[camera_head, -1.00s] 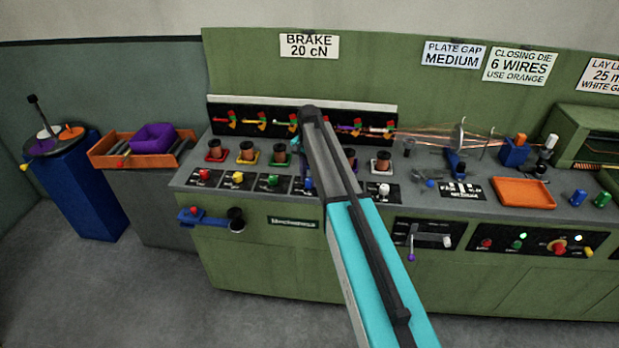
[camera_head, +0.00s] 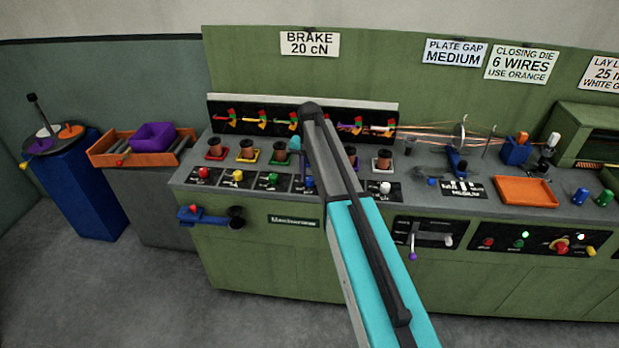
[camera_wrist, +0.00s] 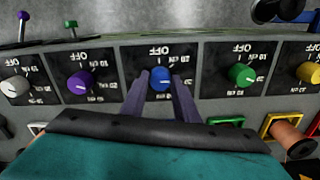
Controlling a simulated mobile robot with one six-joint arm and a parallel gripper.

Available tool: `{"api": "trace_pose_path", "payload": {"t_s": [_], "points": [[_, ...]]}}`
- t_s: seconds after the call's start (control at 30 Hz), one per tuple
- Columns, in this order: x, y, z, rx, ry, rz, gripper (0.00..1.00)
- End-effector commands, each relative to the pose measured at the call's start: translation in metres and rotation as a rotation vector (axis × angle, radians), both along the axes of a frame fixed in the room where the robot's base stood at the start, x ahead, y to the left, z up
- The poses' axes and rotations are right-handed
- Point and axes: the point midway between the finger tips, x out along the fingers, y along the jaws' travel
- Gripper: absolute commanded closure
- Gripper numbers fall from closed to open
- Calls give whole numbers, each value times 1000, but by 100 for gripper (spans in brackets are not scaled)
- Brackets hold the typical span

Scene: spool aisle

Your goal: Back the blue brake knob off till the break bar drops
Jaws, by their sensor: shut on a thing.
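In the wrist view the blue brake knob (camera_wrist: 159,80) sits on a dark dial plate marked OFF, with a pale pointer line. My gripper (camera_wrist: 161,84) has a finger on each side of it and is shut on it. In the head view the blue knob (camera_head: 309,183) shows just left of my arm, among a row of coloured knobs. The break bars (camera_head: 262,121) line a black panel behind the spools, with red and green parts. My arm covers the middle of that panel, so I cannot see the blue line's bar.
The purple knob (camera_wrist: 80,84) and green knob (camera_wrist: 241,76) stand close on either side of my fingers. Spools (camera_head: 249,151) stand behind the knobs. An orange tray (camera_head: 525,191) lies to the right. A sign (camera_head: 310,44) reads BRAKE 20 cN.

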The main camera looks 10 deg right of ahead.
Motion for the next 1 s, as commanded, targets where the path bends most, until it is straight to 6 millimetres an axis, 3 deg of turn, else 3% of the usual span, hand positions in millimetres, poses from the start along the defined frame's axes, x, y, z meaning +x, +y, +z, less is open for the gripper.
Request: {"api": "trace_pose_path", "payload": {"t_s": [0.6,1.0], "points": [[1,0,0,1,-3,573,95],[1,0,1,0,-2,818,95]]}}
